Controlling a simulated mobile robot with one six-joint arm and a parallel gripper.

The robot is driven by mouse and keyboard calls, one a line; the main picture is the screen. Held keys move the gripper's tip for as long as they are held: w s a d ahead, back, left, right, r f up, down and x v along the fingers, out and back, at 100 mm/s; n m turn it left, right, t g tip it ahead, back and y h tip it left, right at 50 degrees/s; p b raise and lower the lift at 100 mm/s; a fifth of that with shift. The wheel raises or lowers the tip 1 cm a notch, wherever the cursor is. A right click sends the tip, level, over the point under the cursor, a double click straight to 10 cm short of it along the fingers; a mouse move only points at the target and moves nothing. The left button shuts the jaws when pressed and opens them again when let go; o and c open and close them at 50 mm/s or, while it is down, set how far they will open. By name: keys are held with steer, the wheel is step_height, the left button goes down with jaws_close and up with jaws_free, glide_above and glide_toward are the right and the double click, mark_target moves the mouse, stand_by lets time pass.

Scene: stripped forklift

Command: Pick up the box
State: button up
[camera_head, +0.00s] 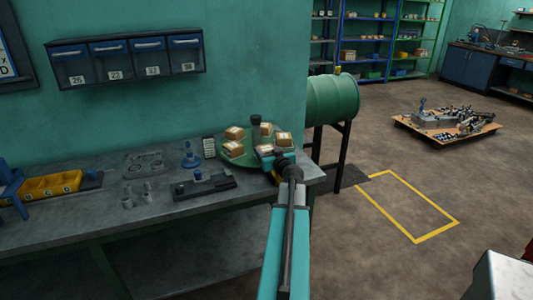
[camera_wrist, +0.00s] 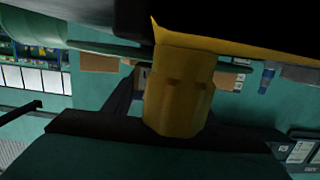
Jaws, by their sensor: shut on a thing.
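A green round turntable (camera_head: 243,160) stands at the right end of the workbench. Several small tan boxes with pale labels sit on it, one at the left (camera_head: 235,133), one at the front left (camera_head: 232,147) and one at the right (camera_head: 283,139). My gripper (camera_head: 268,156) is over the turntable's front right part, shut on a box at its tip, mostly hidden by the gripper. In the wrist view, a yellow-brown block (camera_wrist: 180,92) fills the middle, close to the camera. Whether the held box touches the turntable is unclear. Other boxes (camera_wrist: 98,62) show behind.
A dark post (camera_head: 256,125) rises among the boxes. A keypad-like item (camera_head: 208,147), a blue tool (camera_head: 191,158) and a dark fixture (camera_head: 204,186) lie left of the turntable. Floor at right is mostly clear around a yellow-marked rectangle.

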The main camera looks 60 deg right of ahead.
steer(key=shift+r+b, duration=0.4)
steer(key=shift+r, duration=0.95)
steer(key=s+r+b, duration=0.1)
steer(key=s+b, duration=0.3)
steer(key=s, duration=1.2)
steer(key=shift+a+r+b, duration=0.35)
steer(key=shift+a, duration=0.05)
steer(key=shift+r, duration=0.15)
